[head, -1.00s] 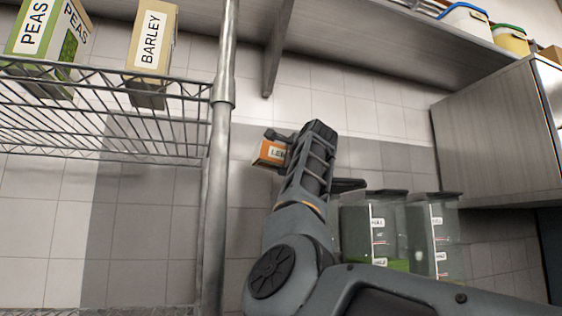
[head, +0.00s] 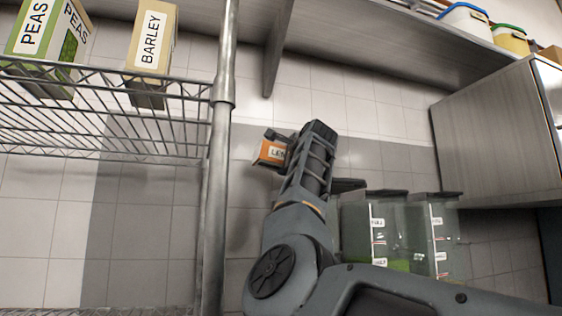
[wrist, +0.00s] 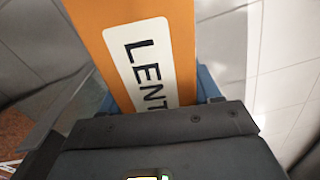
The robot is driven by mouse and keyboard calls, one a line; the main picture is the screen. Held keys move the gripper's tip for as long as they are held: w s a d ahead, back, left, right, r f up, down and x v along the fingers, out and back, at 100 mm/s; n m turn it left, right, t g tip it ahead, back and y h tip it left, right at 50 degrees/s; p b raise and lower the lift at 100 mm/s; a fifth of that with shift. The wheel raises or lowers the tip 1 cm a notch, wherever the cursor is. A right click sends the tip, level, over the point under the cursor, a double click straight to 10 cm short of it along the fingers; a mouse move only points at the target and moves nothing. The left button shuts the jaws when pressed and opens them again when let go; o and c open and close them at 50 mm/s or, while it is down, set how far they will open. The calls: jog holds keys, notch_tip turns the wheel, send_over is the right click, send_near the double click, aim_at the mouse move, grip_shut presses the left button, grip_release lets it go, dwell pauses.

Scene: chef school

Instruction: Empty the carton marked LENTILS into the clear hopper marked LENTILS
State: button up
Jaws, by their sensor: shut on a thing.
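The orange LENTILS carton (head: 270,153) shows beside my gripper (head: 283,140) in the head view, partly hidden by my arm. In the wrist view the carton (wrist: 182,30) fills the upper middle, its white label reading "LENT" before the gripper body (wrist: 165,125) covers the rest. My gripper is shut on the carton and holds it up in the air. Two clear hoppers with dark lids, the left one (head: 378,222) and the right one (head: 440,222), stand low at the right behind my arm. Their labels are too small to read surely. No hopper is readable as LENTILS.
A wire shelf (head: 120,125) at the left holds a PEAS carton (head: 45,40) and a BARLEY carton (head: 150,50). A metal post (head: 218,170) stands between it and my arm. A cabinet (head: 500,135) and a high shelf (head: 400,50) with tubs bound the right.

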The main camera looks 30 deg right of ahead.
dwell(0.5)
jog(key=shift+a+f+n, duration=0.25)
jog(key=shift+n, duration=0.65)
jog(key=shift+s+a+n, duration=0.15)
jog(key=shift+a+n, duration=0.05)
jog(key=shift+n, duration=1.3)
jog(key=shift+r+v, duration=0.1)
jog(key=shift+v, duration=1.4)
jog(key=shift+r+v, duration=0.15)
jog(key=shift+v, duration=1.35)
jog(key=shift+b+v, duration=2.15)
jog(key=shift+v, duration=3.15)
jog(key=s+a+f+n+b, duration=0.1)
jog(key=s+n+b, duration=0.3)
jog(key=s, duration=0.4)
jog(key=s+a+f+n+b, duration=0.2)
jog(key=s+a+n+b, duration=0.1)
jog(key=s+b, duration=0.3)
jog(key=s+n, duration=0.1)
jog(key=s, duration=0.1)
jog(key=shift+s, duration=0.25)
jog(key=shift+n+b, duration=0.3)
